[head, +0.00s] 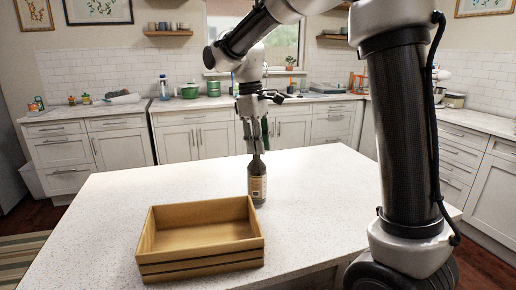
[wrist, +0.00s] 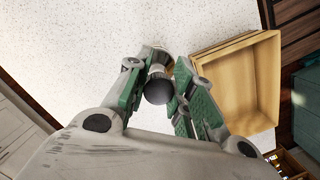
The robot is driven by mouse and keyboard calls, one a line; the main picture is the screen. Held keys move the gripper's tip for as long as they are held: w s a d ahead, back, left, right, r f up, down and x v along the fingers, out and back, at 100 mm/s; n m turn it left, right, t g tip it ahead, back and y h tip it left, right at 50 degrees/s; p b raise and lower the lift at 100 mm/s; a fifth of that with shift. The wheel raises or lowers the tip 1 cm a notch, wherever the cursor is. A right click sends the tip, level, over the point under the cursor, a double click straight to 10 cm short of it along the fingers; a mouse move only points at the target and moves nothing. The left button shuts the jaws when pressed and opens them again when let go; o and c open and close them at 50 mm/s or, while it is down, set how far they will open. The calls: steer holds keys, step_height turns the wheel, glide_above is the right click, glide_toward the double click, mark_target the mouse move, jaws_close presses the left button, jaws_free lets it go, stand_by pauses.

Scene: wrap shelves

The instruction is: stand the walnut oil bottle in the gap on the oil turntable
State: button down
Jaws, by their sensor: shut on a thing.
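A dark bottle (head: 257,188) with a tan label stands upright at the island counter, just behind the wooden crate; I cannot tell whether its base touches the surface. My gripper (head: 255,146) points down from above and is shut on the bottle's neck. In the wrist view the bottle's dark round cap (wrist: 159,91) shows between the green-padded fingers of my gripper (wrist: 165,80). The label's words are too small to read. I do not see an oil turntable in either view.
An open, empty-looking wooden crate (head: 201,266) sits on the near part of the white speckled island (head: 110,200); it also shows in the wrist view (wrist: 272,85). The island is otherwise clear. Counters with a green pot (head: 189,91) and other items line the back wall.

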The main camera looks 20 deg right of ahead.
steer(key=shift+f, duration=0.65)
steer(key=c, duration=1.2)
jaws_free()
steer(key=shift+c, duration=0.2)
